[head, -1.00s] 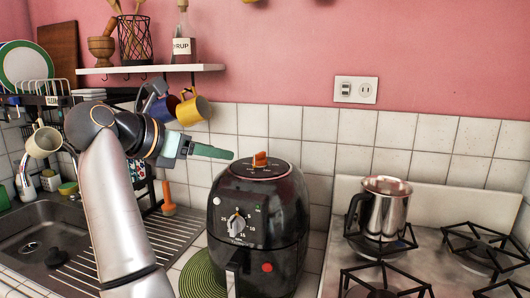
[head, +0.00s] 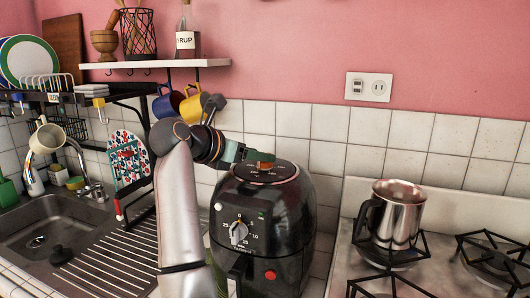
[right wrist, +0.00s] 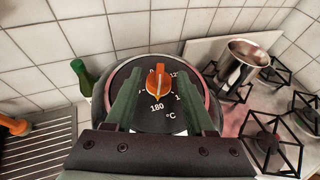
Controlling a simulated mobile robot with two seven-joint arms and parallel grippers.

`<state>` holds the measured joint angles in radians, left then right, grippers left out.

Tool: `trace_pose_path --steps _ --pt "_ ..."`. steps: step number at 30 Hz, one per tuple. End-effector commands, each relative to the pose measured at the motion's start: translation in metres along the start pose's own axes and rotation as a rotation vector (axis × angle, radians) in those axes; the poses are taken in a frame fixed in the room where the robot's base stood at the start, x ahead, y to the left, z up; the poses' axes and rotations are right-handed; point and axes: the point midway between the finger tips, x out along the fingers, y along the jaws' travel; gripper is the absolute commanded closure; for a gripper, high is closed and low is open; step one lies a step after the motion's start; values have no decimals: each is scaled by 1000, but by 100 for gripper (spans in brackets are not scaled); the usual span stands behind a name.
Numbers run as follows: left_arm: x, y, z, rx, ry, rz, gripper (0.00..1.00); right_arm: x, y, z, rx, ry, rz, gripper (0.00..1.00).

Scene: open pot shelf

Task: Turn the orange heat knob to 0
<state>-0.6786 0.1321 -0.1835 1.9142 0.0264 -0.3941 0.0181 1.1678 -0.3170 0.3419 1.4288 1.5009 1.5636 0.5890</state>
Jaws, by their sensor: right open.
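The orange heat knob (head: 266,164) sits on the top face of a black air fryer (head: 262,212). In the right wrist view the knob (right wrist: 158,80) stands at the centre of a dark dial with printed numbers, 180 and °C on the near side. My right gripper (head: 254,156) is at the top of the air fryer. In the right wrist view its two green fingers (right wrist: 159,88) are apart, one on each side of the knob, with gaps visible. The knob's exact setting is hard to read. My left gripper does not show.
A metal jug (head: 393,215) stands on the stove at the right. A sink (head: 50,228) and ribbed drainboard (head: 115,262) lie at the left. Yellow (head: 191,104) and blue mugs hang under the shelf (head: 155,65). A green bottle (right wrist: 82,76) stands beside the air fryer in the right wrist view.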

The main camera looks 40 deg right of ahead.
Motion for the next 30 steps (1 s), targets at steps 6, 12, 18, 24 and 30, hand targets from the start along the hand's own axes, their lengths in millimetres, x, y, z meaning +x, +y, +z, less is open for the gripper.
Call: trace_pose_path --steps 6,12,18,24,30 --pt "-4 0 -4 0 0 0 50 25 0 1 1 -1 -1 45" --pt "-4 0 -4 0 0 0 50 31 0 0 2 -1 0 45" --pt "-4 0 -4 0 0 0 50 31 0 0 2 0 0 49" --pt "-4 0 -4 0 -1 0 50 30 0 0 1 0 0 71" --pt "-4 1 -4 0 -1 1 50 31 0 -1 0 2 -1 94"
